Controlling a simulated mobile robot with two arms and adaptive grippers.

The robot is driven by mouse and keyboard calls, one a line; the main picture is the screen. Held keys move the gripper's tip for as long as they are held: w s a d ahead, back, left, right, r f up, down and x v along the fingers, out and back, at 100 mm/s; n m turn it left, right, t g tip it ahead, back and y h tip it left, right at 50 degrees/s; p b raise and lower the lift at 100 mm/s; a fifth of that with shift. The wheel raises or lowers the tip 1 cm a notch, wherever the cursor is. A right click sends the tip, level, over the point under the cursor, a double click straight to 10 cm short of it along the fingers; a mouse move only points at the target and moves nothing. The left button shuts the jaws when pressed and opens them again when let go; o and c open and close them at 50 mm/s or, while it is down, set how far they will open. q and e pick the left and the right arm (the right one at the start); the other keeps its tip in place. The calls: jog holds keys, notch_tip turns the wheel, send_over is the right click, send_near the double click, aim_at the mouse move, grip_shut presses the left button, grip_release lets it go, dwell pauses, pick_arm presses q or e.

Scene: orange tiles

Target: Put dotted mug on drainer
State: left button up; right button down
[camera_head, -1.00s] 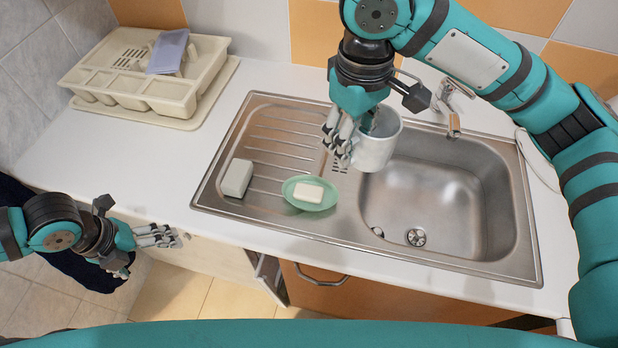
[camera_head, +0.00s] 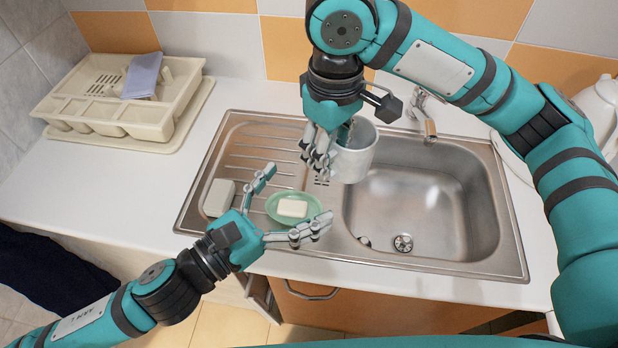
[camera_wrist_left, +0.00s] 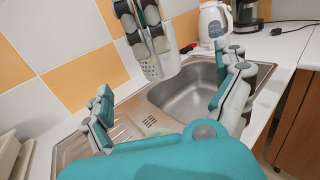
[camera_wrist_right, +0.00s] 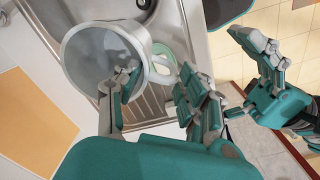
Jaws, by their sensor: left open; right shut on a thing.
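The dotted mug (camera_head: 358,157) is light grey-white and hangs above the drainboard and the sink's left edge. My right gripper (camera_head: 320,158) is shut on its left side. The right wrist view looks into the mug's open top (camera_wrist_right: 85,60). Dots show on its wall in the left wrist view (camera_wrist_left: 165,67). The cream drainer (camera_head: 165,122) stands on the counter at the far left. My left gripper (camera_head: 297,196) is open and empty, its fingers spread over the soap dish area, below and left of the mug. Whether it touches anything is unclear.
A green soap dish (camera_head: 279,208) with pale soap (camera_head: 292,208) sits on the drainboard. A pale block (camera_head: 219,197) lies left of it. The drainer holds a bluish cloth or sponge (camera_head: 142,76). The faucet (camera_head: 424,115) stands behind the sink basin (camera_head: 420,205). Counter (camera_head: 110,185) before the drainer is clear.

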aim_at(339, 165)
pick_arm(q)
jog(key=x, duration=1.1)
jog(key=shift+w+d, duration=0.2)
jog(key=shift+w, duration=0.05)
jog(key=shift+s, duration=0.1)
jog(key=c, duration=1.3)
jog(key=shift+s+d, duration=0.1)
jog(key=c, duration=0.4)
pick_arm(e)
jog(key=c, duration=0.7)
grip_release()
jog(key=shift+w+a, duration=0.1)
jog(key=shift+c, duration=0.2)
jog(key=shift+o, duration=0.4)
jog(key=shift+r, duration=0.1)
